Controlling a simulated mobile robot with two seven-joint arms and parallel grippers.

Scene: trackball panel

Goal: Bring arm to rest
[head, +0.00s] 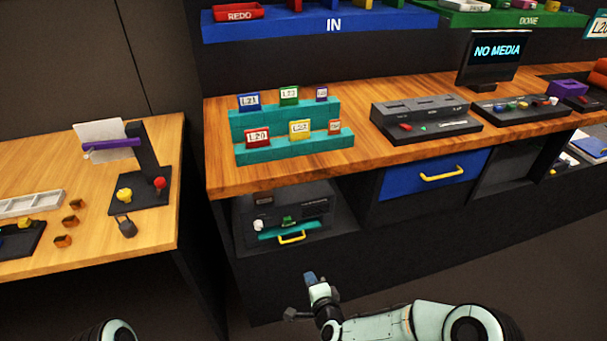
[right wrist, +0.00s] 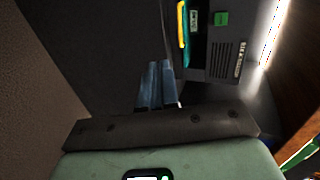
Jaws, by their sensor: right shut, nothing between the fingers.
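My right arm (head: 425,322) reaches in from the bottom right of the head view. My right gripper (head: 310,277) is in the air in front of the dark cabinet, below the desk top. It is shut and empty; its fingers (right wrist: 157,85) are together in the right wrist view, with nothing between them. My left gripper is out of view; only a rounded part of my own body shows at the bottom left.
A wooden desk (head: 380,163) carries a teal card stand (head: 240,122) and dark control panels. Under it are a device with a yellow handle (head: 291,237) and a blue drawer (head: 400,185). A second wooden table (head: 150,220) stands at left. Floor space in front is clear.

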